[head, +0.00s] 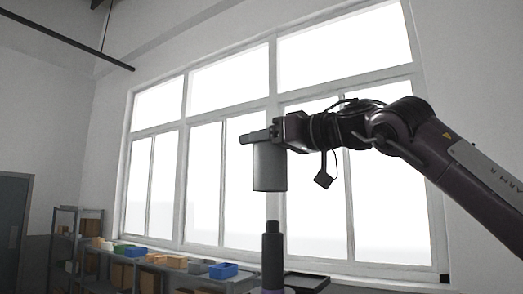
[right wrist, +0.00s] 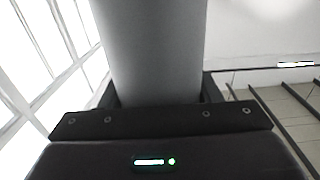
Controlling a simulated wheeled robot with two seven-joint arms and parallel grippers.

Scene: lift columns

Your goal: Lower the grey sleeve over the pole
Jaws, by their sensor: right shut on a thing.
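The grey sleeve (head: 270,168) hangs upright in the head view, held near its top by my right gripper (head: 262,136). The right gripper is shut on it. In the right wrist view the sleeve (right wrist: 152,50) fills the upper middle, between the fingers of the right gripper (right wrist: 158,100). The dark pole (head: 272,250) stands upright below the sleeve in the head view. A gap shows between the sleeve's lower edge and the pole's narrower top. The pole's top looks slightly right of the sleeve's middle. My left gripper is out of view.
A dark flat tray-like thing (head: 306,281) is close to the right of the pole. Shelves with blue bins (head: 223,270) and boxes stand behind on the left, under large windows (head: 230,90). The space around the sleeve looks clear.

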